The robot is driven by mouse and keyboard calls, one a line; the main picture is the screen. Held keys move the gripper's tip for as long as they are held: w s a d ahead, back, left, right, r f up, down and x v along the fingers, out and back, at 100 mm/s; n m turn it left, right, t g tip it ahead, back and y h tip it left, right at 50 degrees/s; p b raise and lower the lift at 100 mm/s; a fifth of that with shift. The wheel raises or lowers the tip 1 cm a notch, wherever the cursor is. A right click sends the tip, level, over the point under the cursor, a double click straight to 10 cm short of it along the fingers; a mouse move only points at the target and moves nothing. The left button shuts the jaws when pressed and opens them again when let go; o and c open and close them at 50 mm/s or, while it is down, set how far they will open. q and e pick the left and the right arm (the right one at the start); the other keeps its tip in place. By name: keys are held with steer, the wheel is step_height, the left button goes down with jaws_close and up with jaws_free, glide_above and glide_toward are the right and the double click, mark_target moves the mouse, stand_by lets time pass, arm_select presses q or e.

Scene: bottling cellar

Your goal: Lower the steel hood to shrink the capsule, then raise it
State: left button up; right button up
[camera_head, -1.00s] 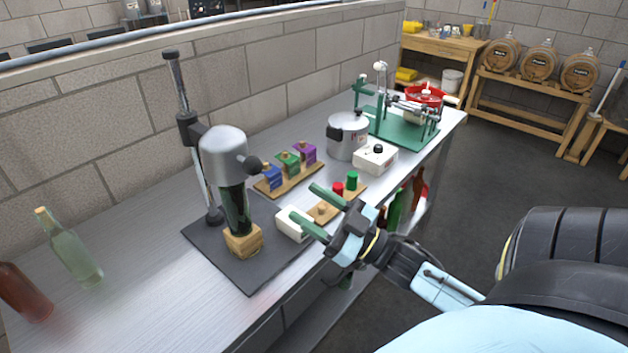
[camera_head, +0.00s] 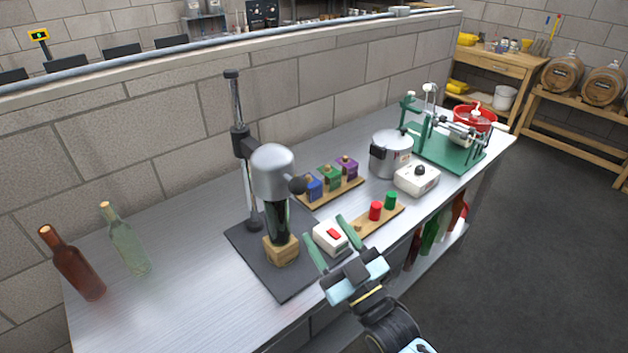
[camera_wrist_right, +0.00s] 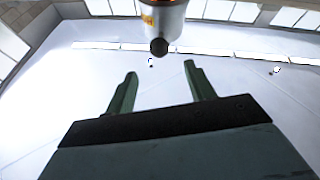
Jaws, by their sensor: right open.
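The steel hood (camera_head: 272,170) sits on a vertical stand over a dark green bottle (camera_head: 277,222), covering its top, so the capsule is hidden. The bottle stands upright in a wooden block (camera_head: 281,250) on a dark base plate (camera_head: 286,287). A round black knob (camera_head: 298,186) sticks out from the hood's right side. My right gripper (camera_head: 328,240) is open and empty, in front of the stand, below and to the right of the knob. In the right wrist view the hood (camera_wrist_right: 164,18) and knob (camera_wrist_right: 159,47) show beyond and above the open fingers (camera_wrist_right: 160,80). My left gripper is not in view.
A white box with a red switch (camera_head: 331,236) is close behind the right fingers. Coloured boxes (camera_head: 331,178), a steel pot (camera_head: 391,153) and a green machine (camera_head: 448,150) stand farther right. Two loose bottles, brown (camera_head: 72,264) and pale green (camera_head: 125,240), stand at left.

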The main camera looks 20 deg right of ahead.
mark_target(298, 186)
steer(key=p+x, duration=0.1)
steer(key=x, duration=0.4)
steer(key=shift+w+r, duration=0.25)
steer(key=p+x, duration=0.1)
steer(key=x, duration=0.4)
steer(key=shift+w, duration=0.2)
steer(key=shift+w+a+r, duration=0.1)
steer(key=shift+w, duration=0.35)
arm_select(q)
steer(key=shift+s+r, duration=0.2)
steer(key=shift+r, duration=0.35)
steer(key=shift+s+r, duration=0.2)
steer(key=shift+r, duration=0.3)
arm_select(e)
jaws_close()
